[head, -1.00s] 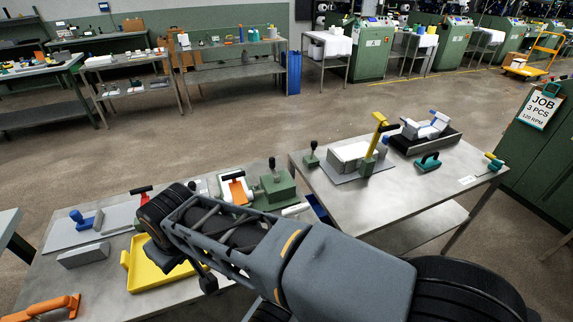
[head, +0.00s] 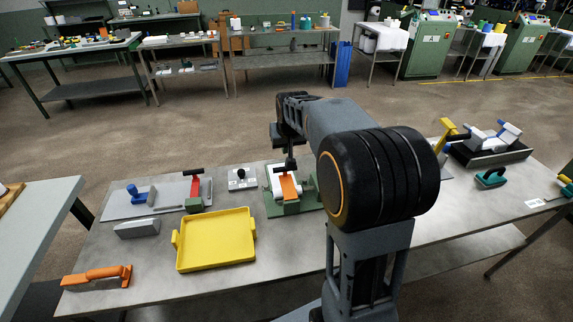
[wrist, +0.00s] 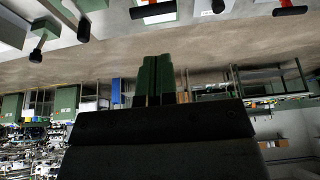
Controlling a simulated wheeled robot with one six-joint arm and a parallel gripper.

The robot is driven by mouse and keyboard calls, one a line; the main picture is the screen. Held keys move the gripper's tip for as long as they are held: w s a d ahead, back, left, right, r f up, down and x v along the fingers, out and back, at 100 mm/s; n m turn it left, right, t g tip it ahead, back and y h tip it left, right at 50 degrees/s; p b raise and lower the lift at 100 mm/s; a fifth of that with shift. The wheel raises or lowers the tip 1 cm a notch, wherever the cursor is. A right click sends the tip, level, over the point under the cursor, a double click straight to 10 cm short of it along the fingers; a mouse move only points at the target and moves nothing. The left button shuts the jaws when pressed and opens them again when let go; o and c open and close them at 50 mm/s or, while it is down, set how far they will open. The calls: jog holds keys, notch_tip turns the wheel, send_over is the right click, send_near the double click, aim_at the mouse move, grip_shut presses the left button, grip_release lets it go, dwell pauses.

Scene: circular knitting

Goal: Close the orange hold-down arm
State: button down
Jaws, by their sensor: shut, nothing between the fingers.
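The orange hold-down arm (head: 289,187) is a short orange strip on a green fixture (head: 293,207) with white parts, in the middle of the near table. It looks tilted; I cannot tell its exact angle. My arm hides the fixture's right side. In the wrist view, which looks upside down, a black handle (wrist: 152,12) and white parts of that fixture show at the top edge. My gripper (wrist: 158,60) shows in the wrist view with its two green fingers together and empty, apart from the fixture. In the head view my wrist hangs above and behind the fixture; the fingertips are not clear.
A red clamp with a black handle (head: 195,190), a small plate with a knob (head: 241,179) and a yellow tray (head: 216,240) are left of the fixture. An orange tool (head: 98,276) lies front left. A yellow-armed fixture (head: 447,134) stands at right.

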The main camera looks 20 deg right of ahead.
jog(key=x, duration=0.4)
jog(key=d+p+x, duration=0.1)
jog(key=x, duration=0.4)
jog(key=w+p+x, duration=0.1)
jog(key=x, duration=0.4)
jog(key=shift+w+d+r, duration=0.1)
jog(key=shift+d+r, duration=0.15)
jog(key=shift+r, duration=0.05)
jog(key=shift+p+x, duration=0.3)
jog(key=shift+x, duration=0.6)
jog(key=shift+b+x, duration=1.1)
jog(key=shift+b, duration=0.1)
jog(key=shift+s, duration=0.25)
